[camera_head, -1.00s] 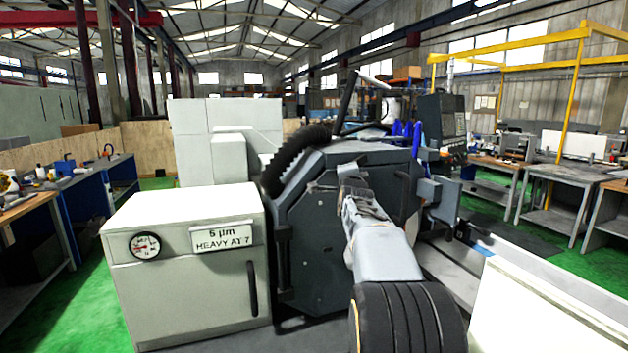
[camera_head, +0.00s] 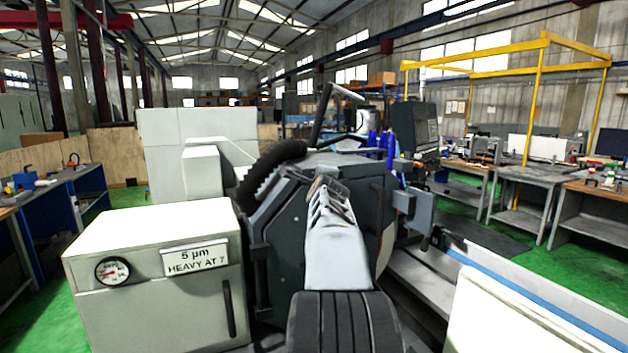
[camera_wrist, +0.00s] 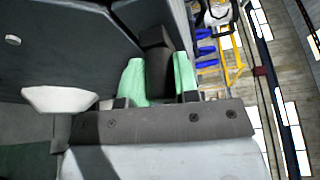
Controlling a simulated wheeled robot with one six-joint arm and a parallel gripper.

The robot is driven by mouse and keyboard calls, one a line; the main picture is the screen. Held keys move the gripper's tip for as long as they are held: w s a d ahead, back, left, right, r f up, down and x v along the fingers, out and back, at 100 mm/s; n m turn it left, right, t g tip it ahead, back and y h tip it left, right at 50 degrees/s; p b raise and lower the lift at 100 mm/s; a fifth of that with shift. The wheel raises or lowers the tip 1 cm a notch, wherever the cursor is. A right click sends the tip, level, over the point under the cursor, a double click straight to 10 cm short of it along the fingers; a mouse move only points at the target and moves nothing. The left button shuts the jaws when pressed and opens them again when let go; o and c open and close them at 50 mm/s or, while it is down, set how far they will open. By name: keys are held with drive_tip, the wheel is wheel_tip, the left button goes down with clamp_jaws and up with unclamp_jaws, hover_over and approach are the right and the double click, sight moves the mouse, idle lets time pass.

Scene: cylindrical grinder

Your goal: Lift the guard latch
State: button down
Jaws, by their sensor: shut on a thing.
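My gripper (camera_wrist: 160,82) shows in the wrist view with two green finger pads. It is shut on a dark upright block, which looks like the guard latch (camera_wrist: 156,60). The dark grey wheel guard (camera_wrist: 70,55) fills the upper left of that view. In the head view my gripper (camera_head: 328,190) is at the upper front face of the guard (camera_head: 282,225). My own arm and gripper hide the latch there. A pale rounded part (camera_wrist: 60,99) shows left of the fingers in the wrist view.
A white cabinet (camera_head: 150,310) with a gauge stands left of the guard. A black ribbed hose (camera_head: 268,168) arches over the guard's left. A grey bracket (camera_head: 412,207) juts out at its right. Workbenches (camera_head: 530,175) stand farther right.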

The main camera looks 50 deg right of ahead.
drive_tip(key=shift+r, duration=0.15)
idle(0.4)
drive_tip(key=c, duration=0.9)
unclamp_jaws()
drive_tip(key=v, duration=1.3)
drive_tip(key=shift+s+a+r+b, duration=0.1)
drive_tip(key=shift+s+a+b, duration=0.2)
drive_tip(key=shift+b, duration=0.05)
